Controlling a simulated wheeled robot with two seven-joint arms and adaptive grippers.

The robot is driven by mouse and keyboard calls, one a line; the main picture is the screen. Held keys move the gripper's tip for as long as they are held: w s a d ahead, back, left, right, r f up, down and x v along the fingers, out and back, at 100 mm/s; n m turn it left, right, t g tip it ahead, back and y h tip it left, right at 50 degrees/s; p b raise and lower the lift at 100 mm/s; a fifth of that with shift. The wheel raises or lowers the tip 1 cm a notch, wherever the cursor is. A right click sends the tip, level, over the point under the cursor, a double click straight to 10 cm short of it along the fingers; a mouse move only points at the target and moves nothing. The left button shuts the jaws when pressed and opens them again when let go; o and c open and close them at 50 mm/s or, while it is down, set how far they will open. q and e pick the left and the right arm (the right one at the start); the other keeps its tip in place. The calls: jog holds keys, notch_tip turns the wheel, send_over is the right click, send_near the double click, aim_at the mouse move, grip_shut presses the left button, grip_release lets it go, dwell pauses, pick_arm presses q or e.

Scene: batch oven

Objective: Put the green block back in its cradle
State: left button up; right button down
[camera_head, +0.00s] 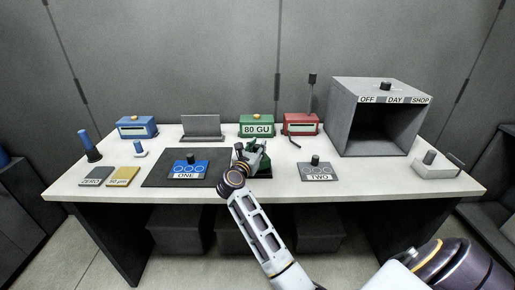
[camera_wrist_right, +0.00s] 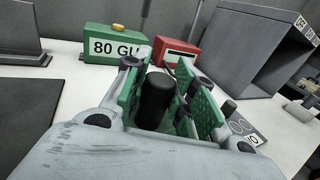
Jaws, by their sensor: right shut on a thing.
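My right gripper (camera_head: 250,152) is over the front middle of the table, its fingers closed around an upright black knob (camera_wrist_right: 157,100). A dark green piece (camera_head: 264,172) shows under and beside the fingers in the head view; it looks like the green block, with the knob as its grip. My fingers hide most of it. I cannot tell whether it touches the table or sits in a cradle. No empty cradle can be clearly made out. My left gripper is not in view.
Behind my gripper stands a green box (camera_head: 256,131) reading 80 GU, with a red box (camera_head: 300,128) beside it. Blue plate ONE (camera_head: 187,174) lies left on a dark mat (camera_head: 153,174); grey plate TWO (camera_head: 319,175) lies right. A grey oven (camera_head: 343,128) stands at the right.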

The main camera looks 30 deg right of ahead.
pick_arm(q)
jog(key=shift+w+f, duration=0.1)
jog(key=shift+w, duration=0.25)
pick_arm(e)
jog(key=shift+f, duration=0.15)
jog(key=shift+f+b, duration=0.2)
jog(key=shift+b, duration=0.1)
jog(key=c, duration=1.5)
grip_release()
jog(key=shift+f, duration=0.1)
jog(key=shift+o, duration=1.2)
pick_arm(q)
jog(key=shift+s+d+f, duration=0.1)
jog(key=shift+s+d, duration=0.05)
pick_arm(e)
jog(key=shift+o, duration=0.5)
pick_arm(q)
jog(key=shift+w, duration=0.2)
